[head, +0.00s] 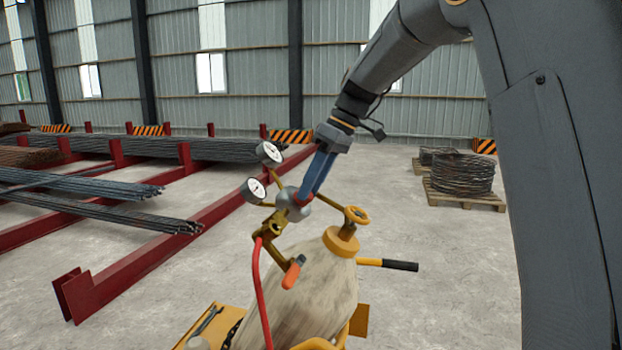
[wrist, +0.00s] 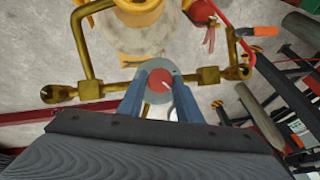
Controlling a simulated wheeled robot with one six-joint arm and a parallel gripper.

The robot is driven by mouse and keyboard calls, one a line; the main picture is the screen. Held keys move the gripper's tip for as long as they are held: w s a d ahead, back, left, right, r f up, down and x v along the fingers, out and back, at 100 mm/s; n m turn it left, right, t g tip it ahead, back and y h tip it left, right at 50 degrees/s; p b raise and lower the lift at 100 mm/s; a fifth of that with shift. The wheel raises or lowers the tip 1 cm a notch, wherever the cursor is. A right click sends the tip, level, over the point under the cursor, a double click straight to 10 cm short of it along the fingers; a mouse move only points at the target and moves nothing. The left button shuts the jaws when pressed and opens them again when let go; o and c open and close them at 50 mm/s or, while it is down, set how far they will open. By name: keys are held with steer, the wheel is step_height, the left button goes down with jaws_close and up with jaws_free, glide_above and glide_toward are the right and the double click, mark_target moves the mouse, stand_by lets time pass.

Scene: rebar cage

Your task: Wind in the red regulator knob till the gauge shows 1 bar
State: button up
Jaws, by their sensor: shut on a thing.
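The red regulator knob (wrist: 159,84) sits between the fingers of my gripper (wrist: 159,88) in the wrist view, on the round grey regulator body. A pale mark shows on the knob's face. In the head view my blue fingers come down onto the red knob (head: 303,198), and my gripper (head: 310,188) is shut on it. Two white-faced gauges stand on the regulator: an upper gauge (head: 270,153) and a lower gauge (head: 253,190). Their readings are too small to tell. A red hose (head: 262,290) hangs from the brass valve, which has an orange lever (head: 293,271).
A pale gas cylinder (head: 312,290) with a yellow valve wheel (head: 356,215) leans on a yellow trolley with a black-gripped handle (head: 400,265). Red racks with steel bars (head: 100,207) lie to the left. A wire coil (head: 462,173) rests on a pallet at the right.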

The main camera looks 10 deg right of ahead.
steer(key=m+g+y+p, duration=0.1)
steer(key=m+p, duration=0.1)
steer(key=m, duration=0.1)
steer(key=shift+w+d+m, duration=0.1)
steer(key=shift+d+m, duration=0.05)
steer(key=shift+m, duration=0.25)
steer(key=shift+d+f+m+g+y+p, duration=0.15)
steer(key=shift+m+g+y+p, duration=0.35)
steer(key=shift+m+y, duration=0.85)
steer(key=shift+m+h, duration=0.25)
steer(key=shift+m, duration=0.2)
steer(key=o, duration=1)
steer(key=shift+o, duration=0.2)
steer(key=shift+w, duration=0.1)
